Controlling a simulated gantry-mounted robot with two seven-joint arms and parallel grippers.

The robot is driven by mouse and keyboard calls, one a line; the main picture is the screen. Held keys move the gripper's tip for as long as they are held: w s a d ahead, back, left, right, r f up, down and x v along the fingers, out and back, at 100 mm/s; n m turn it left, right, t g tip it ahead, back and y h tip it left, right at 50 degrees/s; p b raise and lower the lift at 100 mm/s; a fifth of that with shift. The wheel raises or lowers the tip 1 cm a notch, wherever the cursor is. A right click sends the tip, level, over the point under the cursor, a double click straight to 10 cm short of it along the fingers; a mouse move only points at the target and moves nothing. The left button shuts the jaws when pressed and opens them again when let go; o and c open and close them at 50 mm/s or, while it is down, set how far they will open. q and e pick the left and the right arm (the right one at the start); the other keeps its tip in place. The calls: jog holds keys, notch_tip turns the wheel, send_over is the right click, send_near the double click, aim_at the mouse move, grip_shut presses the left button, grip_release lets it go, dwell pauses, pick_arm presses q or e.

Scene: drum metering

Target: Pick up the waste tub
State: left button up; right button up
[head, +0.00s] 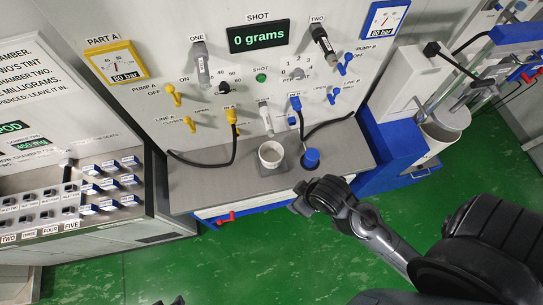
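A small white open tub (271,155) stands upright on a dark square pad on the grey bench, below the nozzle (266,119). It is the likeliest waste tub, though no label on it is readable. My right gripper (306,197) is in front of the bench edge, to the lower right of the tub and apart from it. It looks empty, but its finger gap is not clear. Only dark tips of my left gripper (169,300) show at the bottom edge, far from the tub.
A blue-capped item (311,158) stands on the bench just right of the tub, close to my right gripper. Yellow and blue valve handles and black hoses are on the panel behind. A large white bucket (447,121) is at the right. Green floor lies in front.

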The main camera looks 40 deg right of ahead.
pick_arm(q)
jog(key=shift+o, duration=0.3)
jog(key=shift+a, duration=0.15)
jog(key=o, duration=1)
jog(key=shift+o, duration=0.5)
